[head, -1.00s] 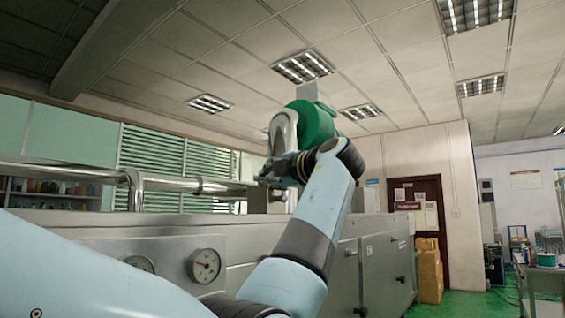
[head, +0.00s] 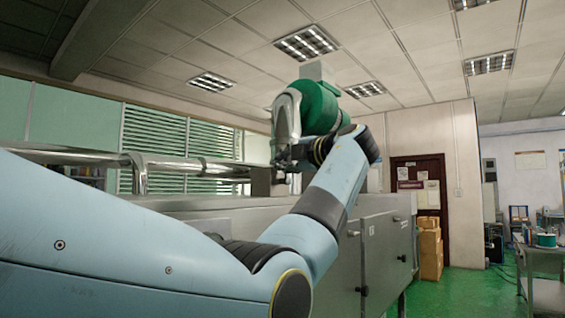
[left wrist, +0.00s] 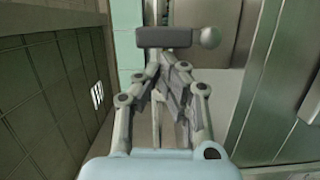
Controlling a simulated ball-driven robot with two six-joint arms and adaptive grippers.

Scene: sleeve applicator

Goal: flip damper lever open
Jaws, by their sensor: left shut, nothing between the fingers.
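In the left wrist view a dark grey bar (left wrist: 163,37) with a pale round knob (left wrist: 208,37) at its right end lies across the top; it looks like the damper lever. My left gripper (left wrist: 168,70) is shut and empty, its fingertips just below the bar in that picture. I cannot tell whether they touch it. In the head view my left gripper (head: 281,166) is by the lower end of the bent metal duct under the green blower housing (head: 319,108). The lever is not clear there, and my wrist hides part of that spot. My right gripper is not in view.
A bright steel pipe (head: 200,170) runs along the top of the long grey machine (head: 385,250). Cardboard boxes (head: 429,255) stand beyond the machine's far end. Green floor (head: 465,290) is open at the right, before a table (head: 545,262).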

